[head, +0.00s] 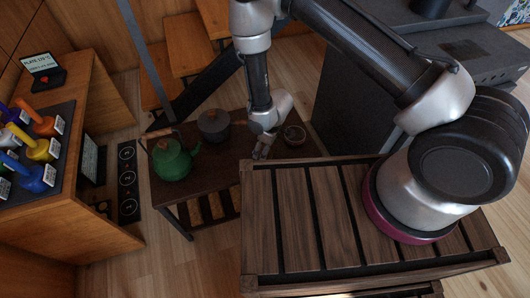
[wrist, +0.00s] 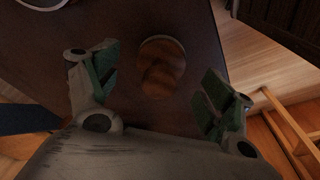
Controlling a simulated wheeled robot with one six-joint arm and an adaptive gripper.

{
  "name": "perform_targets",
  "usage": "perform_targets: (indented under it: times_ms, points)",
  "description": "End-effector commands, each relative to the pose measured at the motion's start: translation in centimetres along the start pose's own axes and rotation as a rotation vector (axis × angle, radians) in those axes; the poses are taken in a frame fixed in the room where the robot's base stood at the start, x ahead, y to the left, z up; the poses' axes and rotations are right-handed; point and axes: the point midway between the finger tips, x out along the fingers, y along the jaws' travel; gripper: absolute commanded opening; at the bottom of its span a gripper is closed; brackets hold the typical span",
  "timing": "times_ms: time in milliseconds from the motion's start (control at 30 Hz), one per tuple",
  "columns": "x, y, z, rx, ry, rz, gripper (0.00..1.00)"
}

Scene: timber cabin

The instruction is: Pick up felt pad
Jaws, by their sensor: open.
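A round, flat-looking brown disc (wrist: 161,66) with a thin pale edge lies on the dark table (wrist: 120,25) in the wrist view. It looks like the felt pad, though its dim, mottled surface does not show the material clearly. My gripper (wrist: 155,92) is open, its green-padded fingers apart, one on each side of the disc in the picture. They do not visibly touch it. In the head view my gripper (head: 262,150) hangs low over the small dark table, and I cannot make out the disc there.
A green kettle (head: 172,160) and a dark pot (head: 214,125) stand left of my gripper on the table. A slatted wooden surface (head: 290,215) is in front. Wooden steps (head: 188,45) rise behind.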

Motion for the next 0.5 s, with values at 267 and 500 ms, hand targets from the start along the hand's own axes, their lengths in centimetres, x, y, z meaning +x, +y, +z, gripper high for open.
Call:
perform_targets:
  times_ms: [267, 500]
  points:
    - [2.3, 0.0, 0.0, 0.0, 0.0, 0.0, 0.81]
    - [2.2, 0.0, 0.0, 0.0, -0.001, 0.0, 0.63]
